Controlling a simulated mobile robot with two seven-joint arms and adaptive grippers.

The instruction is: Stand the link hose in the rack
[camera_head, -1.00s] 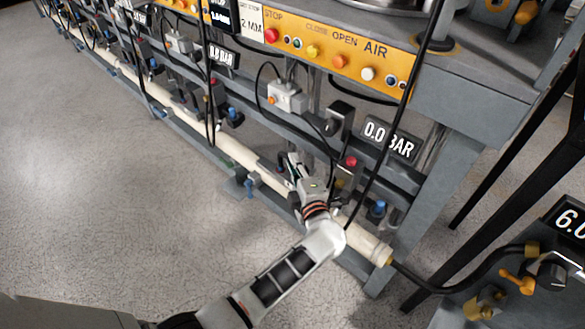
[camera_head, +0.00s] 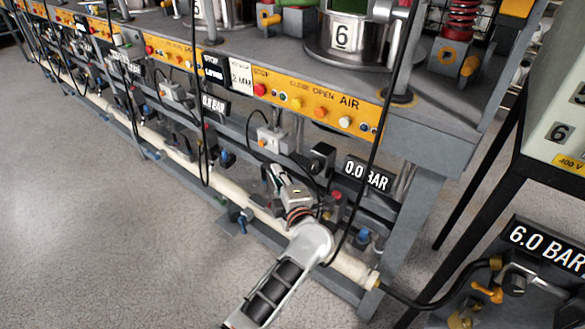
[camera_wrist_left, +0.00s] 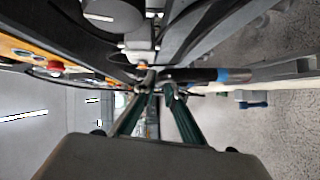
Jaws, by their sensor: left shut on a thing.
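My left gripper (camera_head: 278,178) reaches under the bench near its right end, between the control panel and the long cream pipe. In the left wrist view its two green-sided fingers (camera_wrist_left: 157,88) come together at a small part. A dark tube with a blue end (camera_wrist_left: 208,75) runs right from near the fingertips. I cannot tell whether it is the link hose or whether the fingers hold it. In the head view the arm and gripper hide the held part. I cannot make out the rack with certainty. My right gripper is not in view.
The cream pipe (camera_head: 175,153) runs low along the bench. A black cable (camera_head: 372,140) hangs close to my left arm. Nearby are a grey box (camera_head: 274,140), a 0.0 BAR display (camera_head: 367,176) and a red button (camera_head: 336,194). The floor (camera_head: 110,230) to the left is clear.

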